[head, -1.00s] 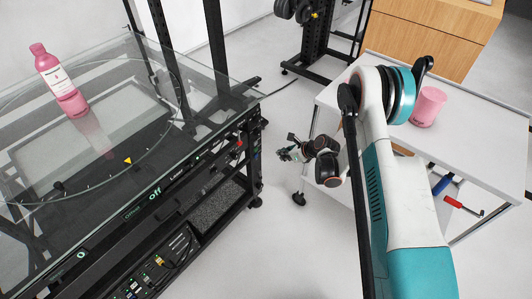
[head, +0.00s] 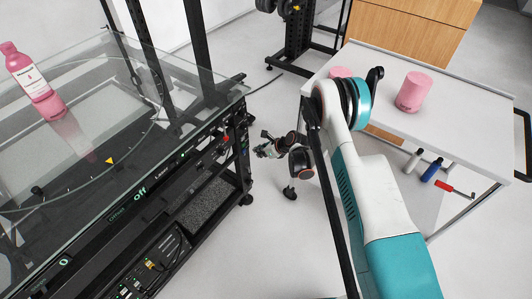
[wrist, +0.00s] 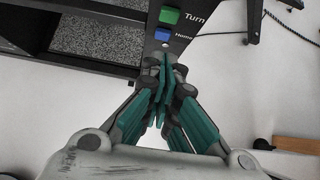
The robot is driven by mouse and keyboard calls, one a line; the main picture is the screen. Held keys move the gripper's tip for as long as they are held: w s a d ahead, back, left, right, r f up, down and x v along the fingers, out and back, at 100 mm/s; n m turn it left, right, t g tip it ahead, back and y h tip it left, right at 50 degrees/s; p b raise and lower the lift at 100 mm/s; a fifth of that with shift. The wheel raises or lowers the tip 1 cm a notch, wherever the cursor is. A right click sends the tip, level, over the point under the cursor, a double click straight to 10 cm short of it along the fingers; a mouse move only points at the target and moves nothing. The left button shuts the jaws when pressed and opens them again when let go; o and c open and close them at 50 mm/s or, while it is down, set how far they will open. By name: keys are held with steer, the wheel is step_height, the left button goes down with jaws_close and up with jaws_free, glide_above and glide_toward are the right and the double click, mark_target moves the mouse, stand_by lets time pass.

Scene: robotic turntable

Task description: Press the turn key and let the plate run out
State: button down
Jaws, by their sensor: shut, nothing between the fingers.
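The green Turn key (wrist: 169,15) sits on a dark panel at the top of the wrist view, with the blue Home key (wrist: 162,34) just below it. My gripper (wrist: 165,62) is shut and empty, its fingertips below the Home key in that picture and apart from the Turn key. In the head view my gripper (head: 264,149) hangs just right of the turntable's frame. The turntable's glass top (head: 192,108) is at left, with a yellow triangle marker (head: 109,160). A pink bottle (head: 33,82) stands upright on the plate. The keys cannot be made out in the head view.
A display reads Off (head: 140,193) on the turntable's front edge. Black uprights (head: 200,50) rise behind the glass. Clear floor lies between turntable and cart.

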mark_target(243, 145)
steer(key=shift+w+a+f+b, duration=0.25)
steer(key=shift+w+a+b, duration=0.2)
steer(key=shift+w+a, duration=0.45)
steer(key=shift+w+a+f+b, duration=0.2)
steer(key=shift+w+a+b, duration=0.2)
steer(key=shift+w+a, duration=0.45)
steer(key=shift+s+a, duration=0.2)
steer(key=shift+a, duration=0.05)
